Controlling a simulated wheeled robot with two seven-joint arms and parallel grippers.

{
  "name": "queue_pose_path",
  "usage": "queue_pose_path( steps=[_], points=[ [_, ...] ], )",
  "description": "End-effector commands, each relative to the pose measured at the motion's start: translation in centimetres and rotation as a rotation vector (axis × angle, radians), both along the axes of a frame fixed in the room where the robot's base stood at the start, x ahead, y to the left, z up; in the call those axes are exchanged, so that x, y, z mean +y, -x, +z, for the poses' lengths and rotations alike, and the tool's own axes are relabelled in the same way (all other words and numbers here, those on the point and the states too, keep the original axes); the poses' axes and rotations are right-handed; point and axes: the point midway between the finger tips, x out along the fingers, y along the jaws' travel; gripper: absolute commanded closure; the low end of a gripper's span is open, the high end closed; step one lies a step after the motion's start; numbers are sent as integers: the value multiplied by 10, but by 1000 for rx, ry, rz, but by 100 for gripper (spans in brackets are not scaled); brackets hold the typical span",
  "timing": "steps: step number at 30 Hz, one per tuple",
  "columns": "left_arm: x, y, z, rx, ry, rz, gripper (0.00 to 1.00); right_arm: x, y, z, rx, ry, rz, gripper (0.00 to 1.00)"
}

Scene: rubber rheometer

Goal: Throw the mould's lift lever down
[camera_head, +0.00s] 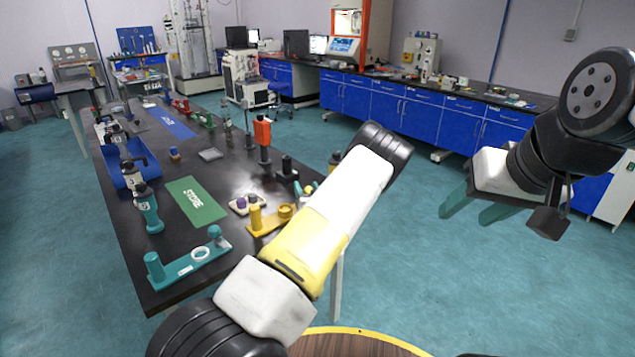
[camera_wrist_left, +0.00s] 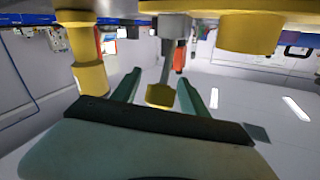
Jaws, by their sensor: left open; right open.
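In the left wrist view, which is upside down, a yellow knob (camera_wrist_left: 160,95) sits on a grey lever stem (camera_wrist_left: 167,62). The stem comes from a grey block (camera_wrist_left: 174,26). My left gripper (camera_wrist_left: 159,78) is open, with its two teal fingers either side of the knob in the picture. I cannot tell whether either finger touches it. In the head view my left arm hides this gripper and most of the lever's surroundings. My right gripper (camera_head: 468,213) is open and empty, over the floor right of the bench.
The black bench (camera_head: 130,230) carries a green mat (camera_head: 195,201), a teal fixture (camera_head: 188,262), a yellow fixture (camera_head: 268,220) and a red-topped post (camera_head: 262,133). In the wrist view a yellow post (camera_wrist_left: 88,75) and a yellow cylinder (camera_wrist_left: 250,32) flank the fingers. Open floor lies to the right.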

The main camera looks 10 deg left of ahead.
Motion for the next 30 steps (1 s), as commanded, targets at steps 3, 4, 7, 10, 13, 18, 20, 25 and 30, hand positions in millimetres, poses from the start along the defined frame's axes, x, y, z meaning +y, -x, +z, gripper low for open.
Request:
queue_pose_path(
  steps=[3,4,7,10,13,18,20,25,30],
  points=[
    [2,-4,0,0,-1,0,48,0,0,0,0,0,0,49],
    [2,-4,0,0,-1,0,48,0,0,0,0,0,0,49],
    [2,-4,0,0,-1,-1,48,0,0,0,0,0,0,49],
    [2,-4,0,-1,0,-1,52,0,0,0,0,0,0,49],
    [2,-4,0,0,0,-1,72,0,0,0,0,0,0,49],
    [2,-4,0,0,0,-1,100,0,0,0,0,0,0,49],
    [2,-4,0,0,0,-1,100,0,0,0,0,0,0,49],
    [2,-4,0,0,1,0,100,0,0,0,0,0,0,49],
    [2,-4,0,0,1,0,100,0,0,0,0,0,0,49]
  ],
)
